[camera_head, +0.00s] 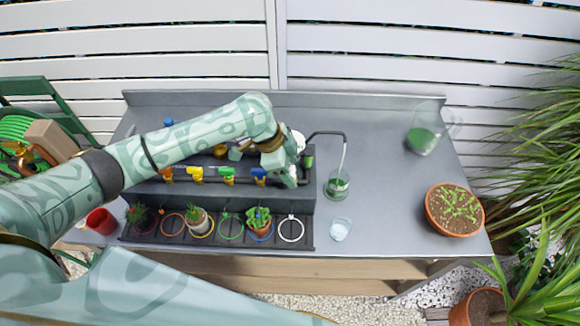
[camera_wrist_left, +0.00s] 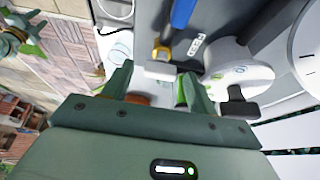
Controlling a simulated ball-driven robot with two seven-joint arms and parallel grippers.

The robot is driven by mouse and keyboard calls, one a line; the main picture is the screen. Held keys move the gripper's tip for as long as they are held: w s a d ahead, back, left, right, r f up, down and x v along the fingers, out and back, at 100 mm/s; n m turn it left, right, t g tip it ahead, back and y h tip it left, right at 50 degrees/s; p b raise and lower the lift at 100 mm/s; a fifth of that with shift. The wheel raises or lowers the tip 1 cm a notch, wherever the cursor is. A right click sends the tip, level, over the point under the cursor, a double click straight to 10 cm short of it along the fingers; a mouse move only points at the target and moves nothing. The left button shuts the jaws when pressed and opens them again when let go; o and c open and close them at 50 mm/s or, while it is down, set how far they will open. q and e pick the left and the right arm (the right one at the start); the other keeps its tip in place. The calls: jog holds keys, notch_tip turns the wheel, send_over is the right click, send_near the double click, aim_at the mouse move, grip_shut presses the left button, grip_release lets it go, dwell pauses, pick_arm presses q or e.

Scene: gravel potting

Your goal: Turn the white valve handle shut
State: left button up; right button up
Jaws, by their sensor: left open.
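The white valve handle (camera_wrist_left: 160,70) shows in the left wrist view, below a brass fitting (camera_wrist_left: 160,52) and between my left gripper's two green fingers. My left gripper (camera_wrist_left: 157,82) is open around it; I cannot tell whether either finger touches it. In the head view my left gripper (camera_head: 291,178) is over the right end of the dark valve block (camera_head: 307,200) and hides the white handle there. My right gripper is not in view.
Left of my gripper are a blue valve (camera_head: 259,175), a green valve (camera_head: 228,174) and a yellow valve (camera_head: 196,173). Potted plants stand in a tray (camera_head: 275,243) in front. A bent pipe (camera_head: 325,133) rises beside a glass (camera_head: 337,188).

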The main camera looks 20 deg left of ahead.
pick_arm(q)
jog(key=c, duration=1)
